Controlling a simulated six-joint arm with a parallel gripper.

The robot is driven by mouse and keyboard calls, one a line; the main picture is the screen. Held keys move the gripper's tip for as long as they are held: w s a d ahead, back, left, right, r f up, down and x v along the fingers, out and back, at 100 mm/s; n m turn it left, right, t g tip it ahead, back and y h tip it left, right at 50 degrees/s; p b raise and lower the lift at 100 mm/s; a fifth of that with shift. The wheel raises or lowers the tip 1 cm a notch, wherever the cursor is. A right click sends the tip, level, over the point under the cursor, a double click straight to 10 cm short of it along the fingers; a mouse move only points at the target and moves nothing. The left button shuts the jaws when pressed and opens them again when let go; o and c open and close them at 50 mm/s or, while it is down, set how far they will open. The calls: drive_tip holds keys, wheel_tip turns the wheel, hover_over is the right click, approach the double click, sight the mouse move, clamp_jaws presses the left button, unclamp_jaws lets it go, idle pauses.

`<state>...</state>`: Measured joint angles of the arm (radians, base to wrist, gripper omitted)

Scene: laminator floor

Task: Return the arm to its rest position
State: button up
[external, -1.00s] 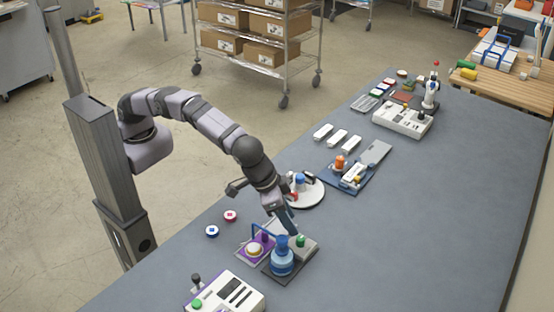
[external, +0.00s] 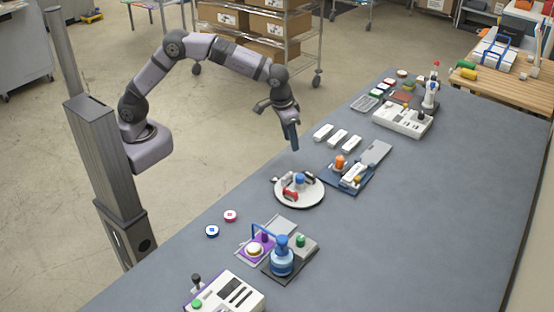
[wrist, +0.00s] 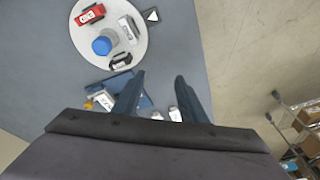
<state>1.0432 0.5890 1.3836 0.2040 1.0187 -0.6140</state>
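My gripper (external: 291,135) is raised in the air above the table's left edge, higher than the round white plate. In the wrist view, the two blue fingers of my gripper (wrist: 160,95) stand apart with nothing between them. My arm reaches up from its column and bends downward at the wrist.
The round white plate (external: 313,200) holds several small items, including a blue-capped one (external: 299,179). A blue bottle (external: 281,257) stands on a dark tray nearer the front. White blocks (external: 337,138) lie behind the plate. A wire shelf (external: 318,48) with boxes stands beyond the table.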

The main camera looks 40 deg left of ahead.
drive_tip(key=w+a+f+n+g+y, duration=0.1)
drive_tip(key=w+a, duration=0.1)
drive_tip(key=a, duration=1)
drive_tip(key=w+a+n, duration=0.2)
drive_tip(key=w+a, duration=0.1)
drive_tip(key=a, duration=0.9)
drive_tip(key=s+a+f+n, duration=0.1)
drive_tip(key=s+a+f, duration=0.1)
drive_tip(key=s+a, duration=0.4)
drive_tip(key=s+a+f+n+g, duration=0.1)
drive_tip(key=s+a+f+n, duration=0.1)
drive_tip(key=s+a, duration=0.5)
drive_tip(key=a, duration=0.6)
drive_tip(key=shift+s+a+f+g, duration=0.15)
drive_tip(key=shift+f+g, duration=0.05)
drive_tip(key=shift+g, duration=0.1)
